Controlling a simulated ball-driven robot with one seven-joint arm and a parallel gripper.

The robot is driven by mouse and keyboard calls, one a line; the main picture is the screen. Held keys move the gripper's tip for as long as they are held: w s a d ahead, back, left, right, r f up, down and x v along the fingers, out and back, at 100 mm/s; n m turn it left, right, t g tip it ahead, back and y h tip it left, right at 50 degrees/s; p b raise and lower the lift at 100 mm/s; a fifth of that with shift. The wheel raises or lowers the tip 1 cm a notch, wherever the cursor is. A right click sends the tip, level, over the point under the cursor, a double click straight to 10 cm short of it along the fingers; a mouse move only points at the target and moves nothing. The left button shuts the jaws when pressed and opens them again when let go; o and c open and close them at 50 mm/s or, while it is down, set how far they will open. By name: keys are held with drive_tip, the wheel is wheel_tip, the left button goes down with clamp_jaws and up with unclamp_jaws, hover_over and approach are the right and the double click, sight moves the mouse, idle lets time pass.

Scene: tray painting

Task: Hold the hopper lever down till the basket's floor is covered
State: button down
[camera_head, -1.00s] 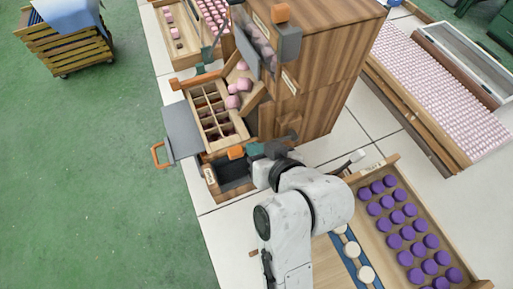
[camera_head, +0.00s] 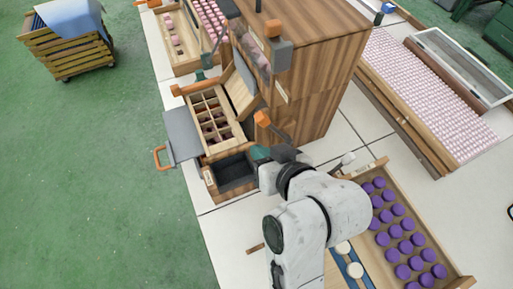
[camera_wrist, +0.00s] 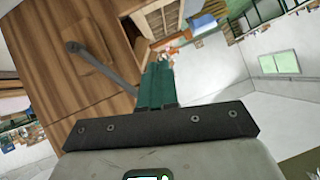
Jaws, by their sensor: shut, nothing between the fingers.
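The hopper (camera_head: 318,75) is a tall wooden cabinet with a window. A dark lever with an orange knob (camera_head: 262,117) stands raised at its front; a grey rod with a rounded end, seemingly the lever, shows in the wrist view (camera_wrist: 104,66). My gripper (camera_head: 259,153) is shut and empty, its teal fingers below the knob and apart from it. The fingers also show in the wrist view (camera_wrist: 158,85). A divided wooden basket (camera_head: 225,149) sits under the sloping chute (camera_head: 239,92). Some of its cells hold dark pink pieces; how much floor they cover is too small to tell.
A black-lined box (camera_head: 234,173) stands just left of my gripper and looks empty. A grey flap with an orange handle (camera_head: 160,158) juts left. A tray of purple pieces (camera_head: 404,232) lies at the right.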

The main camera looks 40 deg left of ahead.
drive_tip(key=v, duration=0.6)
drive_tip(key=shift+d+r+b, duration=0.25)
drive_tip(key=shift+d+b, duration=0.1)
drive_tip(key=shift+s, duration=0.1)
